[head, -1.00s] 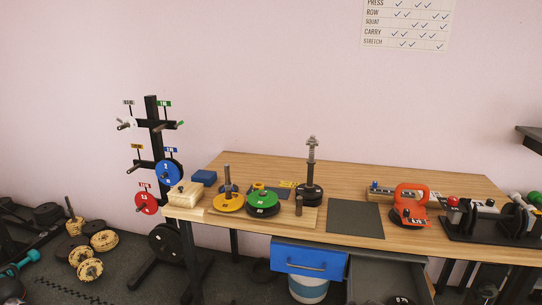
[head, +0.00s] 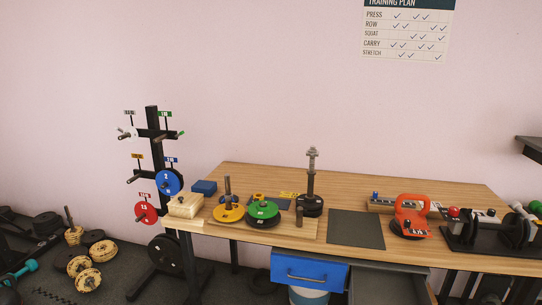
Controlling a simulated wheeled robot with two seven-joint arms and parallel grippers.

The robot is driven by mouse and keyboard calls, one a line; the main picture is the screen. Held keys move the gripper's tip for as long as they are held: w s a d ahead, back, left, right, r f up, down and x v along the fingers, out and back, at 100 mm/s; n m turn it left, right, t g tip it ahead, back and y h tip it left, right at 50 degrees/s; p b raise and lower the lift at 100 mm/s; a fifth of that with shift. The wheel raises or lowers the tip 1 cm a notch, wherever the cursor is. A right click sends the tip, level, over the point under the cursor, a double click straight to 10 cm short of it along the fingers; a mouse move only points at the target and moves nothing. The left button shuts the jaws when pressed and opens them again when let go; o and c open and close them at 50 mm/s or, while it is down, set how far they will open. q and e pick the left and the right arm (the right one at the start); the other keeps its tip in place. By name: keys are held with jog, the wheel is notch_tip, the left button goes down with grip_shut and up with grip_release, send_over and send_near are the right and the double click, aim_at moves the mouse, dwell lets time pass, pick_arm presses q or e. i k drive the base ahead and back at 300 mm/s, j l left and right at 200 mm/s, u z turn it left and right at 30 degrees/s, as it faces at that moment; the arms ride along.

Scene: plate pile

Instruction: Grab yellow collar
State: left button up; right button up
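A small yellow piece that looks like the collar (head: 258,197) is on the table at the back edge of a green plate (head: 262,210). I cannot tell whether it touches the plate. The green plate lies flat on a black plate on a wooden board. A yellow plate (head: 228,214) lies to its left, with an upright metal post (head: 228,186) at it. Neither of my grippers is in view.
A dark upright bar on a black base (head: 311,175) stands right of the plates. A dark mat (head: 356,229), an orange clamp-like tool (head: 410,215) and a black rack (head: 490,232) are further right. A blue drawer (head: 310,271) and an open grey drawer (head: 388,287) are below.

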aim_at(260, 195)
jog(key=i+j+z, duration=0.2)
jog(key=j, duration=0.15)
jog(key=i+j+z, duration=0.15)
jog(key=j, duration=0.2)
jog(key=j+z, duration=0.2)
jog(key=j, duration=0.15)
jog(key=i, duration=0.05)
